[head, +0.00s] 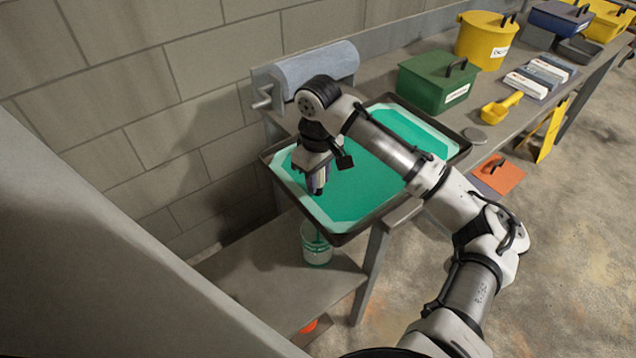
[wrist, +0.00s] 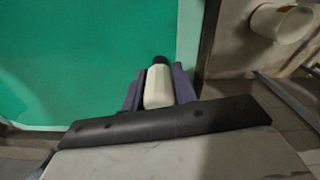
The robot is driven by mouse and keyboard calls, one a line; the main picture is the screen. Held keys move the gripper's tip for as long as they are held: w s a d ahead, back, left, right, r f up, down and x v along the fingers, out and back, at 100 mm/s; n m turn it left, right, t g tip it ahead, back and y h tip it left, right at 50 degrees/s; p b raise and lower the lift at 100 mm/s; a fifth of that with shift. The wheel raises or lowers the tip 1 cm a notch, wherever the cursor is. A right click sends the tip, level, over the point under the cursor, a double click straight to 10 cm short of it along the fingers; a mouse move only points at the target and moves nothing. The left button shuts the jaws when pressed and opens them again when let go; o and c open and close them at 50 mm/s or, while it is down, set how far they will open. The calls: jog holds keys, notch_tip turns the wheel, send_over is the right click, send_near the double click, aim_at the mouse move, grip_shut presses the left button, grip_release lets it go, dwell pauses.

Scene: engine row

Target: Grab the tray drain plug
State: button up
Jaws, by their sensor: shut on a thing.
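The dark-rimmed tray (head: 262,157) holds green fluid with a pale border and sits on the bench end. My gripper (head: 317,188) points down over the tray's near left part. In the wrist view my gripper (wrist: 158,90) has its purple fingers shut on a cream cylinder with a dark end, which I take to be the tray drain plug (wrist: 158,88). The plug's lower end and the drain hole cannot be made out. A clear jar (head: 316,252) with green in it stands below the tray's near corner, with a green streak at its top.
A pale roll (head: 315,66) on a holder lies behind the tray by the block wall. A green box (head: 436,83), yellow scoop (head: 500,108) and yellow bin (head: 484,40) stand farther right. An orange piece (head: 497,174) is below the bench. The wall is close on the left.

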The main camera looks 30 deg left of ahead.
notch_tip(320, 180, up, 18)
jog(key=b, duration=0.1)
jog(key=shift+f, duration=0.15)
